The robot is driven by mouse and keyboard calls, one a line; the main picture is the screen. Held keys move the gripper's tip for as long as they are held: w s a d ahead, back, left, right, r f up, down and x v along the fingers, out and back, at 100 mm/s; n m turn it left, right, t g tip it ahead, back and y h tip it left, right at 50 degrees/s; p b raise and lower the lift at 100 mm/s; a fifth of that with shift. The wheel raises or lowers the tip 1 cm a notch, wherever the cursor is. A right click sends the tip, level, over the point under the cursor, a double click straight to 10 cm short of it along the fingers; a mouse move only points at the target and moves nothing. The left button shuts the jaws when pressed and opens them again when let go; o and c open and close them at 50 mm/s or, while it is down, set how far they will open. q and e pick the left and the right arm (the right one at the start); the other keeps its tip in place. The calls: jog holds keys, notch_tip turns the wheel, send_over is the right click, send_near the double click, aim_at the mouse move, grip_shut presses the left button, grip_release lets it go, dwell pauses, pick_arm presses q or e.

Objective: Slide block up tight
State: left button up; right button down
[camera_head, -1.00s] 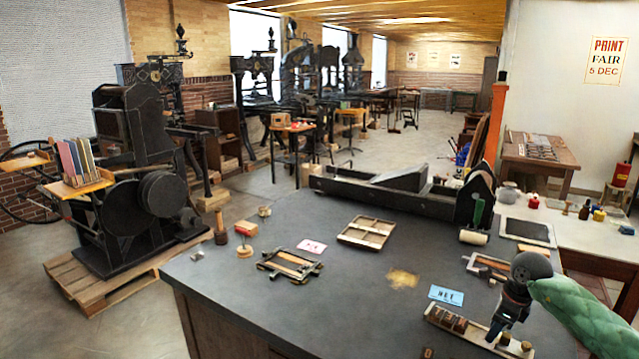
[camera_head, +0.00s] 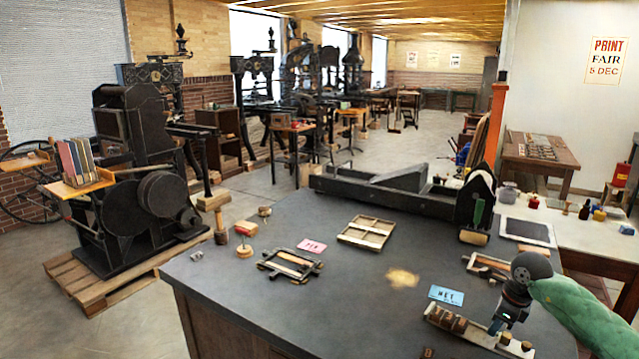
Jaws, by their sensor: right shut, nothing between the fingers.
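My right gripper (camera_head: 496,326) is shut with nothing in its fingers. It points down at the right part of a long wooden tray (camera_head: 474,338) near the front right of the dark table. A row of small brown blocks (camera_head: 450,319) stands in the tray, to the left of the fingers. Small round-topped pieces (camera_head: 515,345) sit at the tray's right end. The fingertips are at or just above the tray; I cannot tell whether they touch a block. My left gripper is not in view.
A blue card (camera_head: 446,294) lies behind the tray. Another framed tray (camera_head: 487,266) lies further back. A metal frame (camera_head: 290,265), a pink card (camera_head: 312,246) and a wooden case (camera_head: 366,232) lie to the left.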

aim_at(529, 344)
jog(key=shift+s, duration=0.1)
jog(key=shift+s+d+b, duration=0.9)
jog(key=shift+s+d, duration=0.4)
jog(key=shift+d, duration=0.3)
jog(key=shift+s+d+b, duration=0.9)
jog(key=shift+s+d, duration=0.35)
jog(key=shift+d, duration=0.3)
jog(key=c, duration=2.1)
grip_release()
jog(key=o, duration=0.9)
jog(key=shift+d, duration=0.1)
jog(key=shift+c, duration=0.2)
jog(key=shift+r+p, duration=0.8)
jog(key=shift+r, duration=2.75)
